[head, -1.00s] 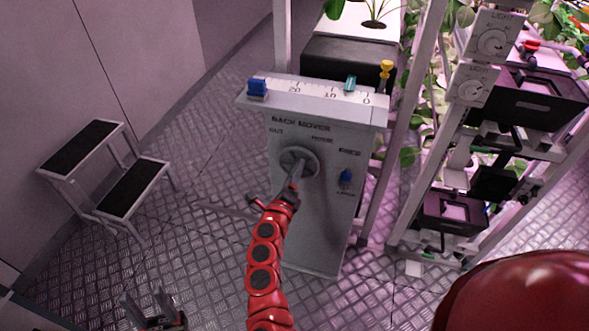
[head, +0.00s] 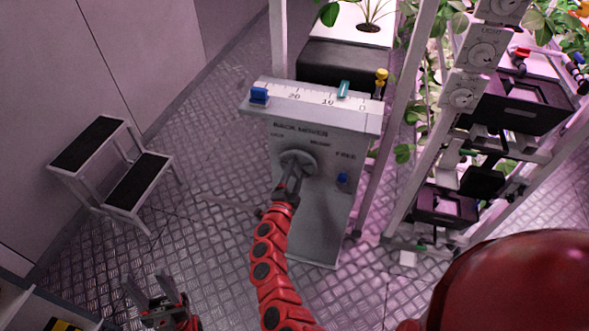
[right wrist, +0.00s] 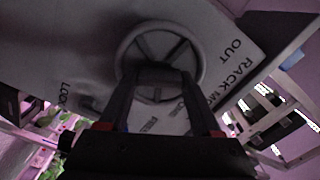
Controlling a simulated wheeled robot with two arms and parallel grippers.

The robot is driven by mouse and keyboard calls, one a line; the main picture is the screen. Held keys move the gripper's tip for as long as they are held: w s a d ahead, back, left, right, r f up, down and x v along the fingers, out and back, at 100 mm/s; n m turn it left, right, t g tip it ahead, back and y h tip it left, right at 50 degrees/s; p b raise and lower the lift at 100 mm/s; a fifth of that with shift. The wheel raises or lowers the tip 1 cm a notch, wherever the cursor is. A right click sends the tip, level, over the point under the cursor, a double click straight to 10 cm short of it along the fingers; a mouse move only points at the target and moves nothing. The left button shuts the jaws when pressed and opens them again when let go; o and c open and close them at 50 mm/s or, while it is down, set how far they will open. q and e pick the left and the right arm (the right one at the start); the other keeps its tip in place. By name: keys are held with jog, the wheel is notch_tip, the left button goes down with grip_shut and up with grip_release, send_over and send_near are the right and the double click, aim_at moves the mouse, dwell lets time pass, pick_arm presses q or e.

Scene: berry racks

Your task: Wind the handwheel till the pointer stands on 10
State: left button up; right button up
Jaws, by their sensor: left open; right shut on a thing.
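The grey rack mover cabinet (head: 312,225) stands upright mid-view, with a round spoked handwheel (head: 306,160) on its front. My right gripper (head: 292,180) is shut on the handwheel; in the right wrist view its fingers (right wrist: 160,85) reach in at the wheel's hub and spokes (right wrist: 203,60). A white scale (head: 310,95) on the cabinet top reads 20, 10, 0 from left to right. The teal pointer (head: 343,89) stands between 10 and 0, about midway. My left gripper (head: 152,290) is open and empty, low at the left.
A step stool (head: 135,185) stands left; plant racks (head: 400,150) stand right.

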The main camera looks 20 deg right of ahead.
jog(key=n+p, duration=0.3)
jog(key=n, duration=0.1)
jog(key=shift+r+n, duration=0.15)
jog(key=shift+n, duration=0.15)
jog(key=shift+n+p, duration=1.25)
jog(key=shift+n, duration=0.65)
jog(key=shift+f, duration=0.25)
jog(key=o, duration=1.4)
jog(key=shift+a, duration=0.1)
jog(key=b+v, duration=0.2)
jog(key=v, duration=1.5)
jog(key=shift+s+a, duration=0.15)
